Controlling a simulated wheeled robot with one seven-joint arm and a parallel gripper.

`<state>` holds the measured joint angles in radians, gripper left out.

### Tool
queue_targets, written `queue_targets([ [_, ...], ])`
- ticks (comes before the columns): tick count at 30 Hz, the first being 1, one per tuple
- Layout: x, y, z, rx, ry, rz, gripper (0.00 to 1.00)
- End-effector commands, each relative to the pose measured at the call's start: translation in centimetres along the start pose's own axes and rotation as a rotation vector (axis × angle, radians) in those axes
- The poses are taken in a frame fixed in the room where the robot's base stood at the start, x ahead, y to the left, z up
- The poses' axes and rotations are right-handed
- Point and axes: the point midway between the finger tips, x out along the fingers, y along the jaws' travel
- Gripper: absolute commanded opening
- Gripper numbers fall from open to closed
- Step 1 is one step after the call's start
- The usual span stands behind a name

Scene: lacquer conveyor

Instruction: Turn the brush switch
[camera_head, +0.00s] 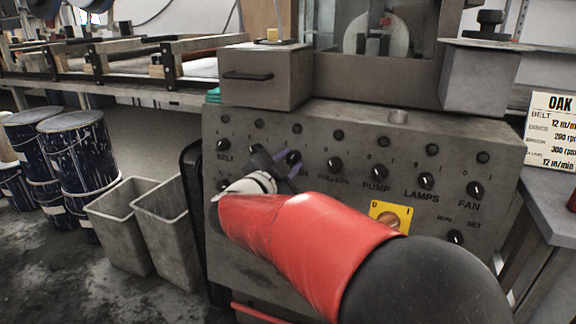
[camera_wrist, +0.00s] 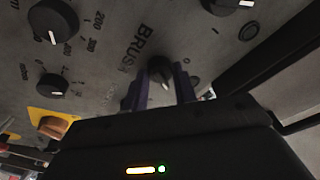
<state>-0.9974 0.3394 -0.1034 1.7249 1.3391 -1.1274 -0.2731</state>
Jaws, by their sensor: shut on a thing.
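The brush switch is a black knob with a white pointer line. In the wrist view the knob (camera_wrist: 160,70) sits beside the partly hidden "BRUSH" lettering, between the two purple fingers of my gripper (camera_wrist: 160,88). The fingers are shut on its sides. In the head view my gripper (camera_head: 281,165) is at the left part of the grey control panel (camera_head: 240,245), with a dark knob at the purple fingers.
Several similar knobs line the panel, including the belt knob (camera_head: 223,145), pump knob (camera_head: 380,172) and fan knob (camera_head: 474,188). A yellow plate (camera_head: 405,212) with an orange knob lies close to my arm. Grey bins (camera_head: 120,225) and paint drums (camera_head: 78,150) stand at left.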

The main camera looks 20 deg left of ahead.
Motion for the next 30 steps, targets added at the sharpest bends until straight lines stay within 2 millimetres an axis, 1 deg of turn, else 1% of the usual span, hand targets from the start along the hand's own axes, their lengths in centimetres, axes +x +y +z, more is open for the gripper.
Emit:
queue_targets([
  [15,-0.04,-0.02,0.06,0.019,0.000,0.004,0.05],
  [16,-0.04,-0.02,0.06,0.019,0.000,0.004,0.30],
  [20,-0.03,-0.02,0.05,0.019,0.000,0.004,0.47],
  [21,-0.03,-0.02,0.05,0.018,0.000,0.004,0.49],
  [27,-0.02,-0.01,0.03,0.018,0.000,0.004,0.49],
  [30,-0.37,-0.04,0.03,0.018,0.000,0.003,0.49],
])
